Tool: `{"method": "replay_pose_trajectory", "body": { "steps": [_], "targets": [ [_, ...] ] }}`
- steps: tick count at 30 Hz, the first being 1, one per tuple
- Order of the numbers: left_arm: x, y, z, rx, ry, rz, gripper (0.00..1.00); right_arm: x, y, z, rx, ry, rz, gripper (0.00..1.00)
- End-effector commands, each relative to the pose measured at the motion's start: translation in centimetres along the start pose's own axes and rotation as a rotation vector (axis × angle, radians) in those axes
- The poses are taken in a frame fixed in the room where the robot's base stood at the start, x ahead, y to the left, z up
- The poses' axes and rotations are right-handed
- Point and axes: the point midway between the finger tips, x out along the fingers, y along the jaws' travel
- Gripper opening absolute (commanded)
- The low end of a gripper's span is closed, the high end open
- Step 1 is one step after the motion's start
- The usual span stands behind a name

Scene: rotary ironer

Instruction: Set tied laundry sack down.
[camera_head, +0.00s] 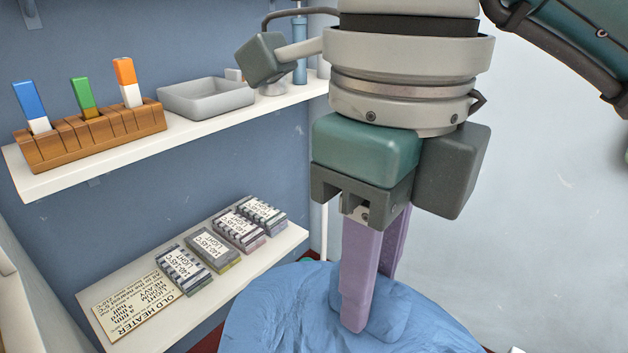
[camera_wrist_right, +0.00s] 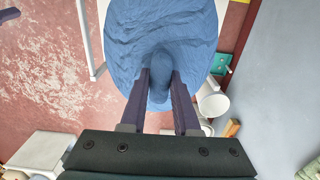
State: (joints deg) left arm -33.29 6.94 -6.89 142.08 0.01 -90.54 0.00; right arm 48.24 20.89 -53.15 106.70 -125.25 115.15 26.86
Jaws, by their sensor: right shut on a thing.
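The tied laundry sack (camera_head: 290,315) is a blue, wrinkled cloth bag at the bottom of the head view, partly cut off by the frame edge. It also fills the top middle of the right wrist view (camera_wrist_right: 160,50). My right gripper (camera_head: 365,320), with purple fingers, points down at the sack's top. In the right wrist view its two fingers (camera_wrist_right: 160,95) are shut on the gathered blue neck of the sack. The sack's underside is hidden, so I cannot tell whether it touches anything below. My left gripper does not show.
An upper shelf (camera_head: 60,180) holds a wooden block rack (camera_head: 90,137) with coloured tags and a grey tray (camera_head: 206,98). A lower shelf (camera_head: 190,312) holds several labelled packs (camera_head: 212,250) and a sign (camera_head: 135,308). A white bucket (camera_wrist_right: 212,101) stands near the sack on the reddish floor (camera_wrist_right: 45,85).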

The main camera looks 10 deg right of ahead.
Motion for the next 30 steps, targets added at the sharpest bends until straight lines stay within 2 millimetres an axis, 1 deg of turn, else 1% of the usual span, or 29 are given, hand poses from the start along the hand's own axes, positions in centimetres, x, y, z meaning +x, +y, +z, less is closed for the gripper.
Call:
{"method": "replay_pose_trajectory", "body": {
  "steps": [1, 4, 6, 13, 19, 23, 30],
  "targets": [
    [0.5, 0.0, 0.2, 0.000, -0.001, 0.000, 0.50, 1.2, 0.1, 0.0, 0.001, 0.000, 0.004, 0.00],
    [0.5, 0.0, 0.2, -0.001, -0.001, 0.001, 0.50, 2.8, 0.0, 0.0, 0.000, -0.001, 0.002, 0.00],
    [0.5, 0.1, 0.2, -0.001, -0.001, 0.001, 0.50, 3.6, 0.0, 0.1, -0.001, -0.002, 0.001, 0.00],
    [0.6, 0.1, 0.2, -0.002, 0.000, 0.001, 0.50, 5.2, 0.0, 0.1, 0.000, -0.003, 0.000, 0.00],
    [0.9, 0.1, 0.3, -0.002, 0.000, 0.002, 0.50, 8.0, 0.0, 0.1, -0.001, -0.001, 0.002, 0.00],
    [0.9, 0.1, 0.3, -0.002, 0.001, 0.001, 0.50, 8.7, 0.0, 0.1, -0.002, -0.004, 0.000, 0.00],
    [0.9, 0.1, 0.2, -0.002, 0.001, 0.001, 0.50, 8.7, 0.0, 0.1, -0.002, -0.005, -0.001, 0.00]
  ]
}}
